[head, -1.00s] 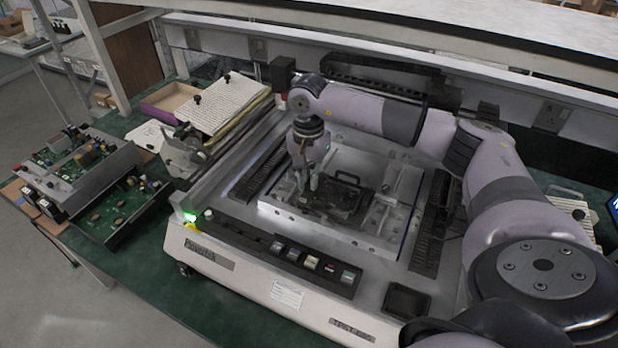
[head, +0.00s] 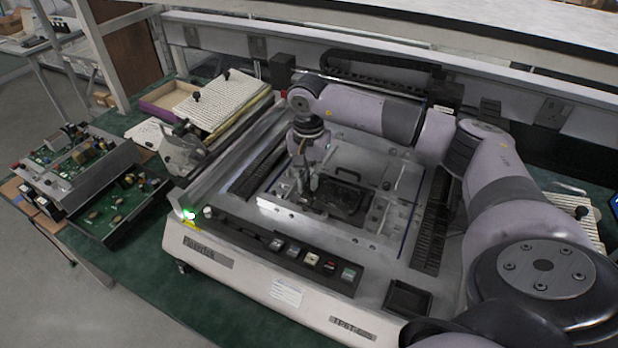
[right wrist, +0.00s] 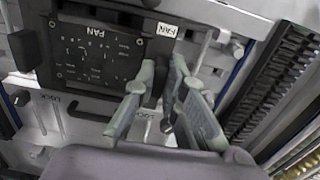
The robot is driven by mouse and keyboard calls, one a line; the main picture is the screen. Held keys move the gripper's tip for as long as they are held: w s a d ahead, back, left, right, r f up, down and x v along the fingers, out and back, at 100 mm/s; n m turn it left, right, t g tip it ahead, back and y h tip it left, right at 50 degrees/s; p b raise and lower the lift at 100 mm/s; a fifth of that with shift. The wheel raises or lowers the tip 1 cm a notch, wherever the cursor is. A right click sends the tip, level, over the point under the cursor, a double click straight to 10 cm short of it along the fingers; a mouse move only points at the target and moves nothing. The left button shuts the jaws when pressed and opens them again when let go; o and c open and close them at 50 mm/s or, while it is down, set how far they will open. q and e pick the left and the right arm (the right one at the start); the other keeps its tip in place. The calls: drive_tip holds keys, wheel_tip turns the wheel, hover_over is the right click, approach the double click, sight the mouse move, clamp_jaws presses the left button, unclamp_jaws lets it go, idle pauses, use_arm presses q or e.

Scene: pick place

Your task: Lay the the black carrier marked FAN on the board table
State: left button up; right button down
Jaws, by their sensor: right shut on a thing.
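The black carrier marked FAN (head: 347,198) lies flat at the silver board table (head: 385,232) of the bench machine; I cannot tell whether it is fully down. In the right wrist view the carrier (right wrist: 85,62) shows white FAN lettering and rows of small marks. My right gripper (head: 308,200) points down at the carrier's left end in the head view. In the right wrist view its fingers (right wrist: 168,75) are shut at the carrier's edge, and the gripped part is mostly hidden between them. My left gripper is not in view.
The machine's front panel has a row of buttons (head: 302,256) and a lit green lamp (head: 189,214). Circuit boards (head: 110,205) lie on the green bench at left.

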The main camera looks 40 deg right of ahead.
idle(0.4)
drive_tip(key=c, duration=1.6)
unclamp_jaws()
drive_tip(key=shift+f, duration=0.1)
drive_tip(key=c, duration=0.3)
drive_tip(key=shift+r+p, duration=2.05)
drive_tip(key=shift+r, duration=1.5)
drive_tip(key=shift+f, duration=0.1)
